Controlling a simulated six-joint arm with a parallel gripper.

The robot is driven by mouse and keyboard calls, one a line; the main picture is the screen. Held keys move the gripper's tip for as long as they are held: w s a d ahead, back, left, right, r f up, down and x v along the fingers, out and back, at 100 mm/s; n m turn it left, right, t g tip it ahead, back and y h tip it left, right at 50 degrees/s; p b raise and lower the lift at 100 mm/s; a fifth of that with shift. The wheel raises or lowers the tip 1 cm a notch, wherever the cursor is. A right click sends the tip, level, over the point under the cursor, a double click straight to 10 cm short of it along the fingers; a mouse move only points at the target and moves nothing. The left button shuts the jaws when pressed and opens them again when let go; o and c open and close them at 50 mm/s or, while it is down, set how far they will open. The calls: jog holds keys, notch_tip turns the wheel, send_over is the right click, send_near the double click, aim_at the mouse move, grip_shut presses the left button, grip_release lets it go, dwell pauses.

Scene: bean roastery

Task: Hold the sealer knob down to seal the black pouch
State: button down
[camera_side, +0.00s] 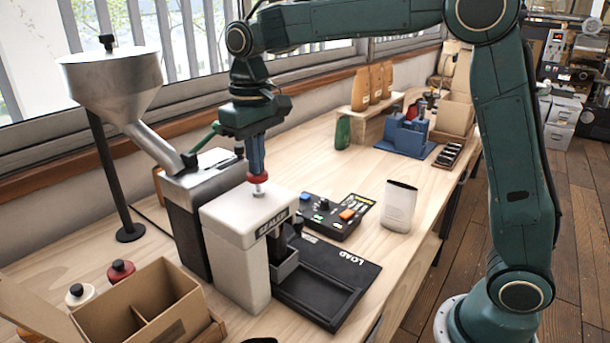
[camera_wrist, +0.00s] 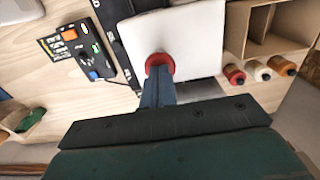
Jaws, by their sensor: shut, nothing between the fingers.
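The sealer (camera_side: 230,225) is a white block with a SEALER label on its front. Its red knob (camera_side: 258,177) stands on top on a short pale stem, part of which still shows below it. My gripper (camera_side: 257,171) is shut and points straight down, its tips at the knob's top; they appear to touch it. In the wrist view, the knob (camera_wrist: 160,61) lies just beyond my blue fingertips (camera_wrist: 159,76). A dark shape (camera_side: 277,244) sits under the sealer's front; I cannot tell for certain whether it is the black pouch.
A black LOAD tray (camera_side: 352,293) lies before the sealer. A control panel (camera_side: 333,217) and a standing white pouch (camera_side: 400,207) are to the right. A steel hopper (camera_side: 112,85) stands behind left. A divided cardboard box (camera_side: 190,318) and small spools (camera_side: 121,270) are at front left.

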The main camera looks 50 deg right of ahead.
jog(key=shift+r, duration=2)
jog(key=shift+s+r, duration=0.1)
jog(key=shift+s+d+r, duration=0.1)
jog(key=shift+s+d, duration=0.05)
jog(key=shift+s, duration=0.05)
jog(key=s+d+f+t, duration=0.2)
jog(key=s+d, duration=0.1)
jog(key=s, duration=0.9)
jog(key=s+d+f+t, duration=0.3)
jog(key=s+d, duration=0.1)
jog(key=s, duration=0.9)
jog(key=shift+s+t, duration=0.25)
jog(key=shift+t, duration=0.05)
